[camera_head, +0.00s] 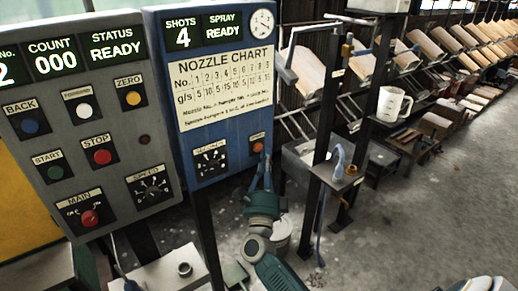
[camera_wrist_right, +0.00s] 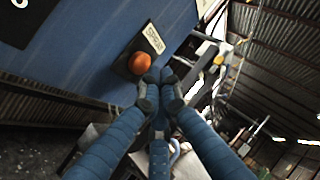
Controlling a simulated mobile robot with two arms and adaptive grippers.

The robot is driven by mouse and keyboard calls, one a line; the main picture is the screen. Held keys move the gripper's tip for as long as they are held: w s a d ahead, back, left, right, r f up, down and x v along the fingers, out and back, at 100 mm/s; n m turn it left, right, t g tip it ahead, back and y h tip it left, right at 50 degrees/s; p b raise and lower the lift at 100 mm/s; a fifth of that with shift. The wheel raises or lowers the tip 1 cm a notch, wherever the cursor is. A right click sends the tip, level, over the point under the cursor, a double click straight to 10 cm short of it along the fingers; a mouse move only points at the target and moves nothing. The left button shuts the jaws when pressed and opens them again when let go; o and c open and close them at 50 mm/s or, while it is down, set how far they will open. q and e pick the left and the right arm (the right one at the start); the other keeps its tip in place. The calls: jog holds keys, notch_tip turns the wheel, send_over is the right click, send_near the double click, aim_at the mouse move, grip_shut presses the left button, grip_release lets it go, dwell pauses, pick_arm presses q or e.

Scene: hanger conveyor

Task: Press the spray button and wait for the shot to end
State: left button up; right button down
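The orange spray button (camera_head: 257,146) sits low on the right of the blue panel (camera_head: 187,95). It also shows in the right wrist view (camera_wrist_right: 140,63), on a dark plate with a label partly reading SPRAY. My right gripper (camera_head: 266,158) is just below the button; its blue fingers come together at the tips (camera_wrist_right: 160,90) and hold nothing. In the wrist view the tips are close beside the button; I cannot tell whether they touch it. The panel's displays (camera_head: 202,33) read SHOTS 4 and SPRAY READY. My left gripper is not in view.
A grey control panel (camera_head: 73,115) with several buttons stands to the left, reading COUNT 000 and STATUS READY. A seconds dial (camera_head: 210,160) is left of the spray button. A stand with a white jug (camera_head: 393,104) is to the right. Floor at right is clear.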

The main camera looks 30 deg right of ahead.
jog(key=shift+w, duration=0.15)
jog(key=shift+w+b, duration=0.3)
jog(key=shift+w+a+b, duration=0.1)
jog(key=shift+w+b, duration=0.2)
jog(key=shift+w, duration=0.15)
dwell(0.8)
jog(key=shift+s, duration=0.2)
jog(key=shift+s+p, duration=0.35)
jog(key=shift+s, duration=0.35)
jog(key=s, duration=0.1)
jog(key=s+p, duration=0.1)
jog(key=s, duration=0.3)
jog(key=shift+d+p, duration=0.25)
jog(key=shift+p, duration=0.05)
